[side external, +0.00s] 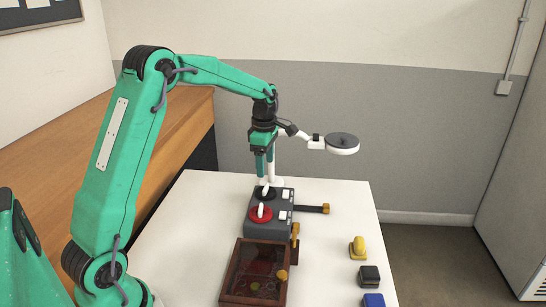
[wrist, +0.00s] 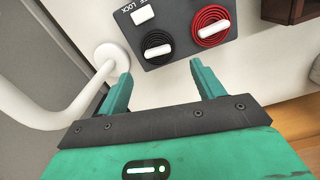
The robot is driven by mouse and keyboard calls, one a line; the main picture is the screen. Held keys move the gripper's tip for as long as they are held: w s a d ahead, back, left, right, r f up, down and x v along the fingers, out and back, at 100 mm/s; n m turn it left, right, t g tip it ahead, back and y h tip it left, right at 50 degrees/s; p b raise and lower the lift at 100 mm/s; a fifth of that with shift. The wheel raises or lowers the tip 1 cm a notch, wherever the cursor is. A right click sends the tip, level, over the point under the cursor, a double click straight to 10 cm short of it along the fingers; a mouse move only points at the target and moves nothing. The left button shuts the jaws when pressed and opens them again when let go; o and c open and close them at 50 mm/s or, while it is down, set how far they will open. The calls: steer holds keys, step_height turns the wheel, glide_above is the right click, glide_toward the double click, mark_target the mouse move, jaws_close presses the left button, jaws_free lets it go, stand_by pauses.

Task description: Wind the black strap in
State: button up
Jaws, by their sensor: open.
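A grey box (side external: 257,231) stands on the white table, with a black reel (side external: 261,194) and a red reel (side external: 260,214) on top. Each reel has a white handle bar. The black reel (wrist: 157,41) and its white handle (wrist: 158,52) also show in the wrist view, with the red reel (wrist: 209,14) to their right. A dark strap (side external: 308,208) sticks out from the box's right side and ends in a brownish tip. My gripper (wrist: 160,72) is open and empty, pointing down above the black reel's end of the box.
A white magnifier lamp (side external: 342,145) stands behind the box; its base and arm (wrist: 75,110) are close to my left finger. A wooden case with a glass lid (side external: 255,272) sits in front. Yellow (side external: 357,247), black (side external: 369,275) and blue (side external: 373,300) items stand at right.

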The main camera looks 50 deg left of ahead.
mark_target(265, 187)
steer(key=shift+w+a+f+n, duration=0.2)
steer(key=shift+a+f+n, duration=0.15)
steer(key=shift+f, duration=0.15)
steer(key=shift+f, duration=0.1)
steer(key=shift+f, duration=3.75)
steer(key=c, duration=1)
